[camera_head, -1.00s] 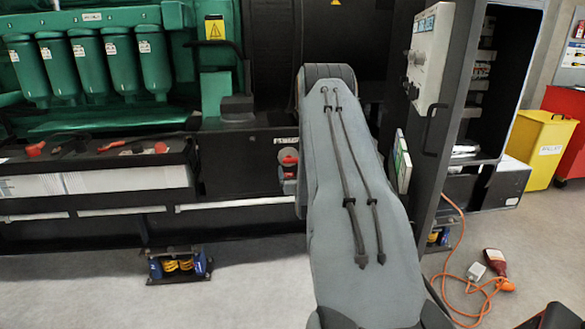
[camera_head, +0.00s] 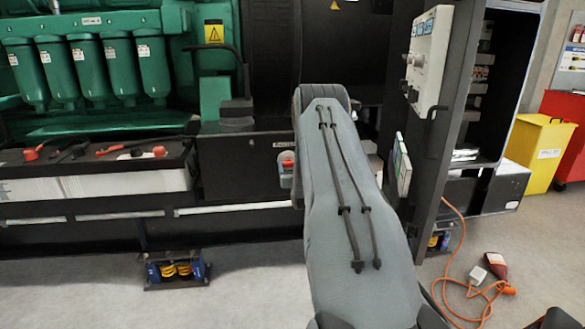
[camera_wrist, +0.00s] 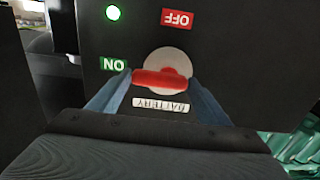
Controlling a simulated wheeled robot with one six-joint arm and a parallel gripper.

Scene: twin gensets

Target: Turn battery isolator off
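The battery isolator is a red handle (camera_wrist: 162,78) on a round grey plate (camera_wrist: 181,60), set in a dark panel. In the wrist view the handle lies level, its left end toward the green ON label (camera_wrist: 113,64). A red OFF label (camera_wrist: 177,19) sits above the plate, and a white BATTERY label (camera_wrist: 161,104) below; the lettering is upside down. My gripper (camera_wrist: 160,84) is open, with one blue-grey finger near each end of the handle. I cannot tell whether they touch it. In the head view the isolator (camera_head: 287,164) shows beside my arm, which hides my gripper.
A green light (camera_wrist: 113,13) glows on the panel. A battery tray (camera_head: 120,215) with loose tools on top stands left. An open cabinet (camera_head: 455,110) stands right of my arm. An orange cable (camera_head: 462,250) lies on the floor at right.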

